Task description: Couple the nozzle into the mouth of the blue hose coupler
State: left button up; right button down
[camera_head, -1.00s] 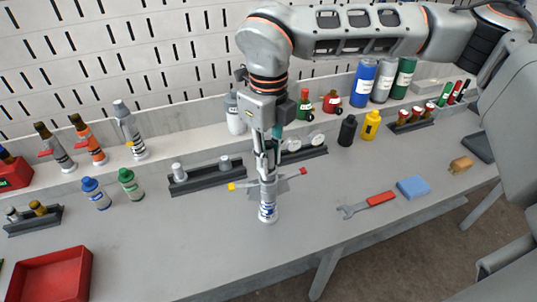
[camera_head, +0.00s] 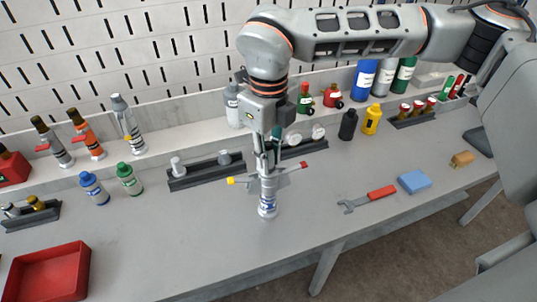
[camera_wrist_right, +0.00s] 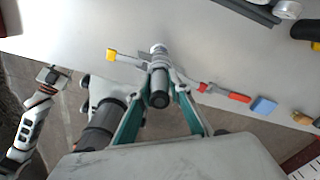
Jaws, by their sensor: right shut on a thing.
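My right gripper (camera_head: 266,165) points down and is shut on a grey tool with a crossbar, yellow at one end and red at the other; I take it for the nozzle (camera_head: 268,183). The nozzle is upright. A silver piece with blue markings (camera_head: 267,207) is at its lower end, at or near the table top. I cannot tell whether this is part of the nozzle or the blue hose coupler. In the wrist view the nozzle's dark near end (camera_wrist_right: 158,99) sits between my teal fingers. My left arm's end (camera_wrist_right: 52,76) shows small in that view, its jaws unclear.
A blue-topped piece (camera_head: 93,188) and a green-topped one (camera_head: 129,179) stand left. Dark racks (camera_head: 206,174) lie behind the nozzle. A wrench (camera_head: 367,199) and blue block (camera_head: 414,181) lie right. A red tray (camera_head: 48,272) is front left. The table between tray and nozzle is clear.

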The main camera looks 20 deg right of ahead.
jog(key=shift+f, duration=0.2)
jog(key=c, duration=1.8)
grip_release()
